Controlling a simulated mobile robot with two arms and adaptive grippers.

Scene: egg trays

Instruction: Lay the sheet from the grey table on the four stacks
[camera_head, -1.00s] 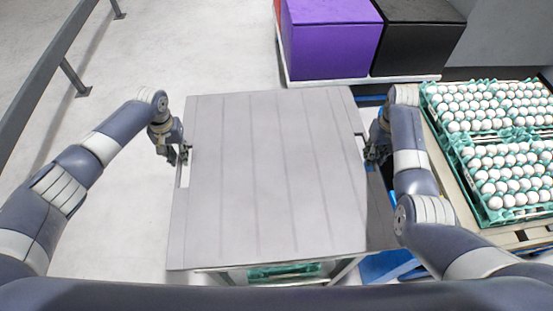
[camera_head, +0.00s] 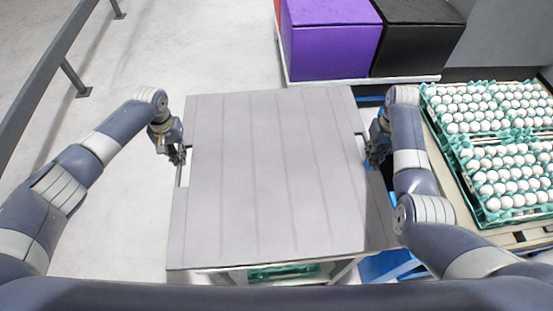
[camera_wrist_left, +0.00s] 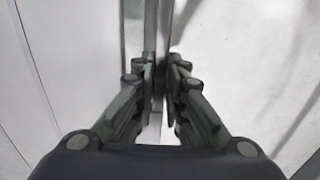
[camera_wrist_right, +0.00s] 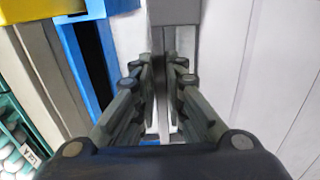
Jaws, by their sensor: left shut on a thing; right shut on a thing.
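The pale grey sheet (camera_head: 275,170) lies flat in front of me, with faint lines and a notch at each side. It covers most of the grey table, whose frame (camera_head: 345,270) shows below its near edge. My left gripper (camera_head: 180,157) is shut on the sheet's left edge at the notch; the edge runs between its fingers in the left wrist view (camera_wrist_left: 160,75). My right gripper (camera_head: 373,157) is shut on the right edge. I cannot tell whether the sheet touches the table. Green trays of white eggs top the stacks at right, a far one (camera_head: 490,105) and a near one (camera_head: 505,175).
A purple box (camera_head: 332,45) and a black box (camera_head: 418,38) stand at the back on a white base (camera_head: 365,82). The egg stacks stand on a beige base (camera_head: 448,170). A grey rail (camera_head: 45,70) is at far left. Floor at left is clear.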

